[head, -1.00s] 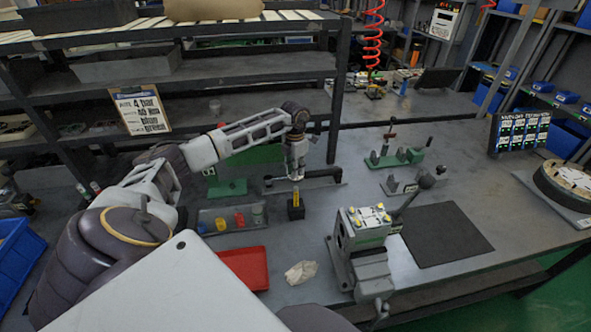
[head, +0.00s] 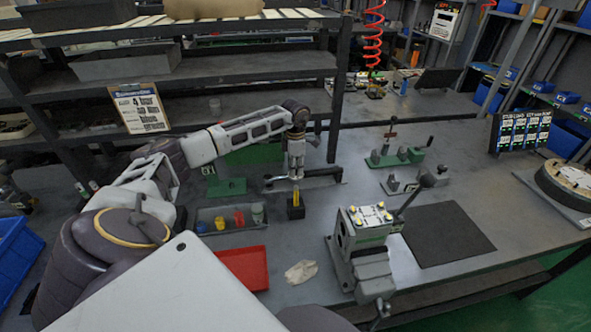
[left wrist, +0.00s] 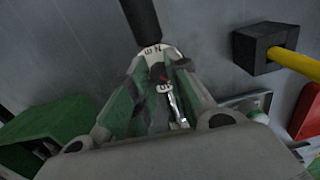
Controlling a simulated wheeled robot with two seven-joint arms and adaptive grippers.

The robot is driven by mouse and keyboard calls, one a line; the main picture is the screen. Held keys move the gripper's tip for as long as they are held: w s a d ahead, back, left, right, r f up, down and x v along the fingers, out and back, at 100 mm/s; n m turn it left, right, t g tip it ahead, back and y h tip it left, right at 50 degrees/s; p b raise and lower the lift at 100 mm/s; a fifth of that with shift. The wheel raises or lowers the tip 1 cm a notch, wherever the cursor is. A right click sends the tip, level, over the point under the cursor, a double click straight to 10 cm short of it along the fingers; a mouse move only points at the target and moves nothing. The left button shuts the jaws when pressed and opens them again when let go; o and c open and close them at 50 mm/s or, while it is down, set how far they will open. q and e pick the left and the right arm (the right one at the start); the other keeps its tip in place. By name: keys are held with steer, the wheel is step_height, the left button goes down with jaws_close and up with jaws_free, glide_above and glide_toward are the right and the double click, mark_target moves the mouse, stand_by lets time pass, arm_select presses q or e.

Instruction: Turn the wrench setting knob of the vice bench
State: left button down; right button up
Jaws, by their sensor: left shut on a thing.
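My left gripper (head: 297,174) points straight down over a dark bar-like wrench (head: 322,175) lying on the bench behind the vice (head: 362,260). In the left wrist view my left gripper (left wrist: 160,100) has its green-lined fingers closed around the setting knob (left wrist: 163,74), which they partly hide. A pale ring (left wrist: 153,52) with dark marks sits just beyond the fingertips, and the wrench's dark handle (left wrist: 140,18) runs from it to the top edge. My right gripper is not in view.
Close by stands a black block (head: 296,210) with a yellow stick (head: 296,194). A tray of coloured parts (head: 230,219), a red tray (head: 244,268) and a pale cloth (head: 300,272) lie nearer. A dark mat (head: 445,235) is right of the vice.

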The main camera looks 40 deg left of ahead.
arm_select(q)
steer(key=shift+m, duration=1.9)
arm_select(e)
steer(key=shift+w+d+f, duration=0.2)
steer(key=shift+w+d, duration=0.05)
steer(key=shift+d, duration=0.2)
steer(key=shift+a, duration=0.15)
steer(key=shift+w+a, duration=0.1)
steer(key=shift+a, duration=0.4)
